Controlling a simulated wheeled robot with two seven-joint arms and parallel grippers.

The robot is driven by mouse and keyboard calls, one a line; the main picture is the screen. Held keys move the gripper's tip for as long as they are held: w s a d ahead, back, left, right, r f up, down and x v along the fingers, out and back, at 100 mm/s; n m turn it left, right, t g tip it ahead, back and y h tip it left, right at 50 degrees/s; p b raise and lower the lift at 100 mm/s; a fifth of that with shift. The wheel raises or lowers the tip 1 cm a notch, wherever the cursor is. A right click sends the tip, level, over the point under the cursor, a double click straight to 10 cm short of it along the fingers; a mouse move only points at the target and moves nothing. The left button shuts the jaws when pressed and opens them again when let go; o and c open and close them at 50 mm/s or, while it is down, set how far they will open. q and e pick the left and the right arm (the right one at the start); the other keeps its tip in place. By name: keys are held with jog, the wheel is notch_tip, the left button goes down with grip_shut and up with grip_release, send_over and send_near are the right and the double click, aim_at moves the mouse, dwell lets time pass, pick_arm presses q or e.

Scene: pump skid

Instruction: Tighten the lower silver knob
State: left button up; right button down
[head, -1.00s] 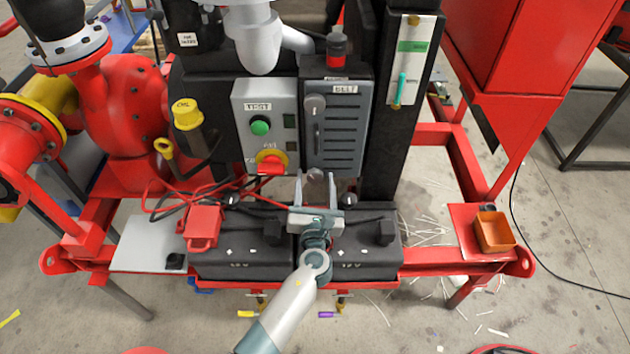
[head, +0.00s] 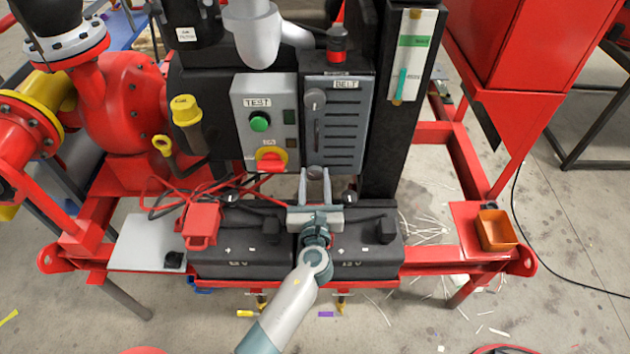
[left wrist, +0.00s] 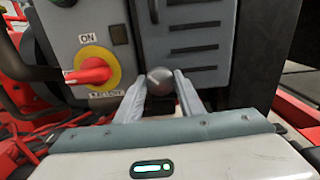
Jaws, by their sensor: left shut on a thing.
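The lower silver knob (head: 315,172) is at the bottom of the grey slotted BELT cover (head: 342,140). In the left wrist view the round knob (left wrist: 160,80) sits between my fingertips. My left gripper (head: 315,177) reaches up from below and is shut on this knob, one finger on each side. A second silver knob (head: 315,98) is at the top of the same cover, with a dark handle (head: 318,132) between the two. My right gripper is not in view.
Left of the cover is a grey TEST box with a green button (head: 260,121) and a red switch (head: 271,158) on a yellow plate. Two black batteries (head: 240,262) lie below my gripper. An orange bin (head: 496,232) stands at the right.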

pick_arm(q)
jog(key=n+b, duration=0.2)
jog(key=n, duration=0.2)
jog(key=shift+n+b, duration=0.3)
dwell(0.4)
jog(key=o, duration=1.1)
jog(key=shift+c, duration=0.2)
